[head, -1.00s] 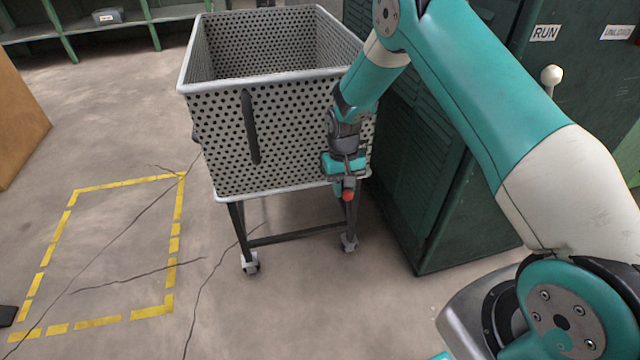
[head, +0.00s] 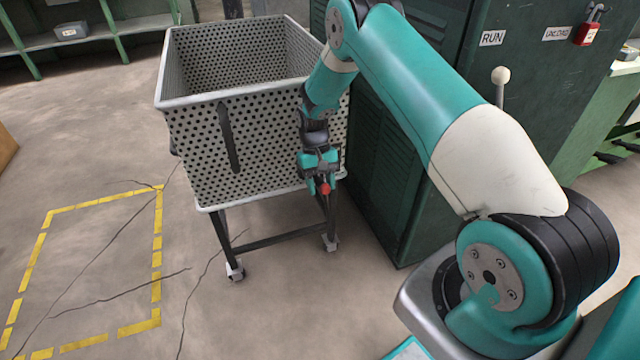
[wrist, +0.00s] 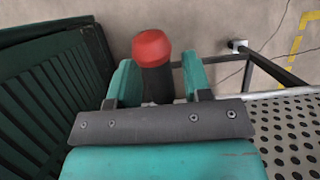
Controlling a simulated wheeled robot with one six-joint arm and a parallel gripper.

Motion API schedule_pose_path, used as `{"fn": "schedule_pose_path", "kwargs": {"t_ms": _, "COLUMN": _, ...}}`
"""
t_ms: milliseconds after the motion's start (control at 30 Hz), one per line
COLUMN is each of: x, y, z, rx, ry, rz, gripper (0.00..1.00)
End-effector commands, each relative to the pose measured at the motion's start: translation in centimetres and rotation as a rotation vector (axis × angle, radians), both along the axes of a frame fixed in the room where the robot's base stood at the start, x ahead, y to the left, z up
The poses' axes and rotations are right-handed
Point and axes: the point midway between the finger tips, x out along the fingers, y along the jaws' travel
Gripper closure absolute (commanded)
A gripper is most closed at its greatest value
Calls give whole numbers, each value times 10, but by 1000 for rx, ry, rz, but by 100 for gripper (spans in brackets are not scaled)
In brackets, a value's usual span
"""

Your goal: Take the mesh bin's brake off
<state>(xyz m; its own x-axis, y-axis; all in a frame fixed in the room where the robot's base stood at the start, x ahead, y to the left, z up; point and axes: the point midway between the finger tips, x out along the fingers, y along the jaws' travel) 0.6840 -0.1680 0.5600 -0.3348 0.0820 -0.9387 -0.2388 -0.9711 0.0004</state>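The mesh bin (head: 190,150) is a pale perforated tub on a dark wheeled frame, left of my arm. A red-tipped lever (head: 324,188) shows at its near right corner, below the rim of the tub. In the wrist view the red knob (wrist: 151,48) sits on a dark shaft between my two teal fingers. My gripper (head: 320,178) points down at this corner, its fingers either side of the shaft. In the wrist view my gripper (wrist: 160,78) looks open, with a small gap at the right finger; contact at the left is unclear.
A dark green cabinet (head: 400,170) with a RUN label stands close on the right of the bin. A red padlock (head: 587,33) hangs on it, and a white-knobbed lever (head: 501,76) stands beside it. Floor with a yellow dashed outline (head: 157,243) is clear at left.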

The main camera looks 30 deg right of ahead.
Motion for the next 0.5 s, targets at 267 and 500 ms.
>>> {"fn": "schedule_pose_path", "kwargs": {"t_ms": 267, "x": 0, "y": 0, "z": 0, "rx": 0, "ry": 0, "rz": 1, "gripper": 50}}
{"fn": "schedule_pose_path", "kwargs": {"t_ms": 500, "x": 1, "y": 0, "z": 25, "rx": 0, "ry": -3, "rz": 1, "gripper": 50}}
